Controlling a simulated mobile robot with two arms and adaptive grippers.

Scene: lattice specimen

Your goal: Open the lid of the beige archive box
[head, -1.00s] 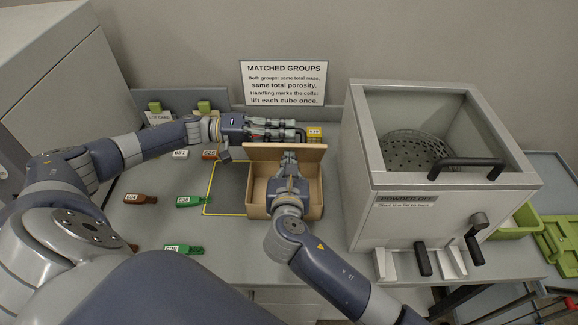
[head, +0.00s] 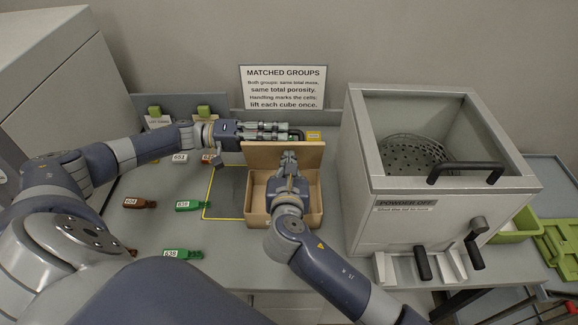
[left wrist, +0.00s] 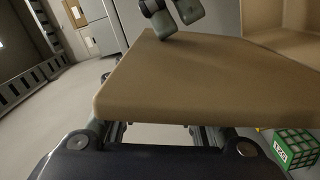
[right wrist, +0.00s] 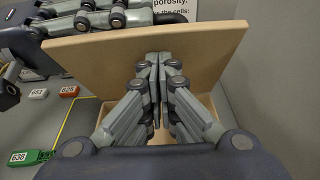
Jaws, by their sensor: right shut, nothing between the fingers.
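The beige archive box (head: 255,208) stands on the bench in the head view. Its lid (head: 262,154) is raised at the back edge, and the box's inside shows. My right gripper (head: 289,155) is over the box, in front of the lid's inner face. Its fingers are together and empty in the right wrist view (right wrist: 154,58). The lid (right wrist: 95,62) stands behind them; contact is unclear. My left gripper (head: 288,132) lies behind the raised lid, pointing right, with its fingers apart. In the left wrist view the lid (left wrist: 200,85) covers most of its fingers.
A large grey machine (head: 450,205) stands close to the box's right. A yellow-outlined dark area (head: 225,192) lies at its left. Green-tagged cubes (head: 192,205) and a brown-tagged one (head: 138,203) lie farther left. A sign (head: 283,88) is at the back wall.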

